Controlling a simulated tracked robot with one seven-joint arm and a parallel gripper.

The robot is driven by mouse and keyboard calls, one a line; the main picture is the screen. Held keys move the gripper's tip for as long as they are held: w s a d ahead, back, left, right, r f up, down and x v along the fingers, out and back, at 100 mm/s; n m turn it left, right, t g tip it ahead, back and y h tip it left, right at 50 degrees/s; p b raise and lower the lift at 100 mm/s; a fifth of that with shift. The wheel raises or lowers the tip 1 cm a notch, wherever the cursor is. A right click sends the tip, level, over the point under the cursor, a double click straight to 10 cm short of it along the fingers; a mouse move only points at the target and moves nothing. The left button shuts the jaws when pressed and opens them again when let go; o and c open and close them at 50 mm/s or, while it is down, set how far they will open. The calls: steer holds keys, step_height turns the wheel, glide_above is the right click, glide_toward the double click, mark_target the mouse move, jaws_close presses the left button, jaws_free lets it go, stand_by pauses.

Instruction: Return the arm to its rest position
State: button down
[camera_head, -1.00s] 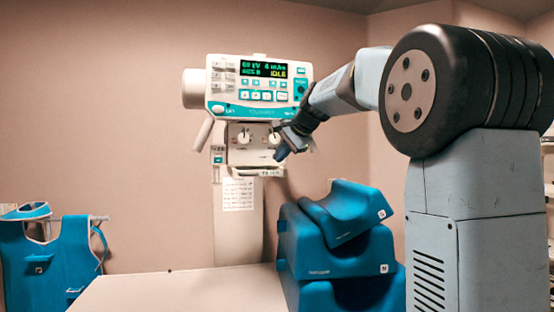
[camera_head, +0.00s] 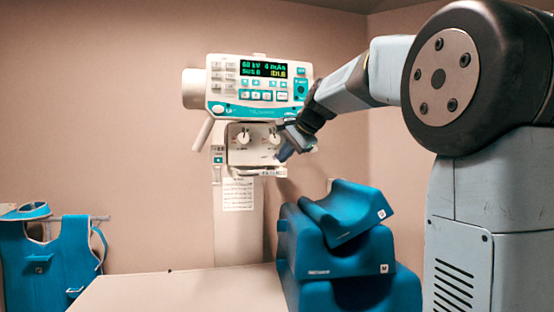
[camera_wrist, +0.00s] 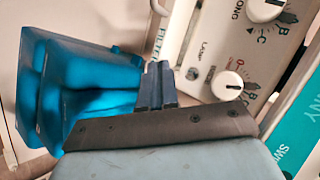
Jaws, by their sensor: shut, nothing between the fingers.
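My arm reaches in from the right in the head view. My gripper (camera_head: 284,152) is in front of the right side of the machine's lower knob panel (camera_head: 240,150), above the blue foam blocks. In the wrist view my gripper (camera_wrist: 157,68) shows its two dark fingers side by side, shut with nothing between them. Behind the fingers is the white panel with a lamp switch (camera_wrist: 193,74) and a white knob (camera_wrist: 227,86). I cannot tell from these views whether the fingertips touch the panel.
The control console (camera_head: 258,86) with its lit display stands above the panel. Blue foam positioning blocks (camera_head: 335,250) are stacked below the arm on the pale table (camera_head: 180,295). A blue apron (camera_head: 55,262) hangs at the left. The space left of the machine is clear.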

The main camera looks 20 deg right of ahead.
steer(key=s+f+n+g+h, duration=0.1)
steer(key=s+f+n, duration=0.4)
steer(key=s+f, duration=0.8)
steer(key=s+f+n+g+h, duration=0.2)
steer(key=s+f+n, duration=0.4)
steer(key=s+f, duration=0.8)
steer(key=s, duration=0.8)
steer(key=shift+h, duration=0.4)
steer(key=shift+d, duration=0.1)
